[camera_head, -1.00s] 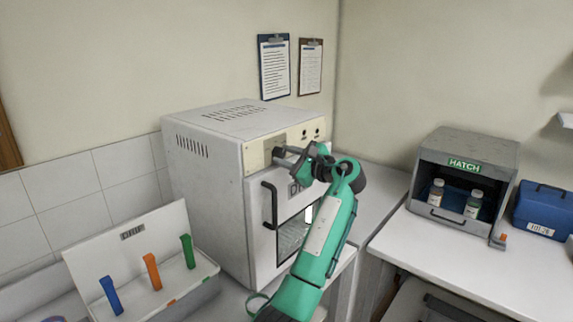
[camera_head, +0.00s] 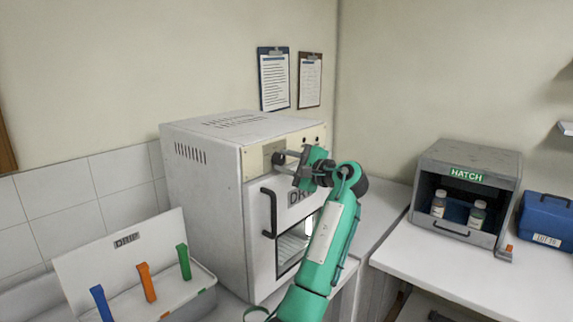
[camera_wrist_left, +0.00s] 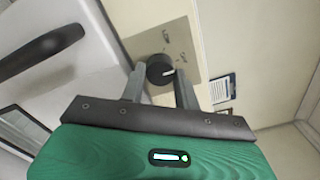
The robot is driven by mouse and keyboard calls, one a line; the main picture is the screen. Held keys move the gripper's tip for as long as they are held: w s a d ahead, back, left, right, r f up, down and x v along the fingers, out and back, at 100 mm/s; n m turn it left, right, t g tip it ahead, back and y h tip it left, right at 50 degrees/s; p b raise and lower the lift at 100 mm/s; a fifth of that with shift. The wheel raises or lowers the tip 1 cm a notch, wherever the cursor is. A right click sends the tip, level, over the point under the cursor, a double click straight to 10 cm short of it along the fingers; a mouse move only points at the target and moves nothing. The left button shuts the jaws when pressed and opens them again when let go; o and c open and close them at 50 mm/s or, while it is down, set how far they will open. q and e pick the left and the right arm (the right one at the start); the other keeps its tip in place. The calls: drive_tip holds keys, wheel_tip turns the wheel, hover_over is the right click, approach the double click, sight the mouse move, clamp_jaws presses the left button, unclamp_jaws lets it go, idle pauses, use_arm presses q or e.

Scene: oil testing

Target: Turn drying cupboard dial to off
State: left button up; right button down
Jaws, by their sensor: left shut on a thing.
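The drying cupboard (camera_head: 205,200) is a white box with a cream control panel along its upper front. Its dial (camera_wrist_left: 160,70) is a dark round knob with a white pointer mark, on a grey plate (camera_wrist_left: 177,40) with small markings. My left gripper (camera_head: 281,160) reaches the panel from the right; in the left wrist view its two fingers (camera_wrist_left: 160,85) are on either side of the dial and shut on it. In the head view the dial is mostly hidden by the fingers. My right gripper is not in view.
The cupboard's dark door handle (camera_head: 269,213) is below the panel. A HATCH cabinet (camera_head: 468,160) with two bottles and a blue case (camera_head: 545,212) sit on the right bench.

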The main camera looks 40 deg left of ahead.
use_arm(q)
drive_tip(key=o, duration=1)
drive_tip(key=shift+c, duration=0.2)
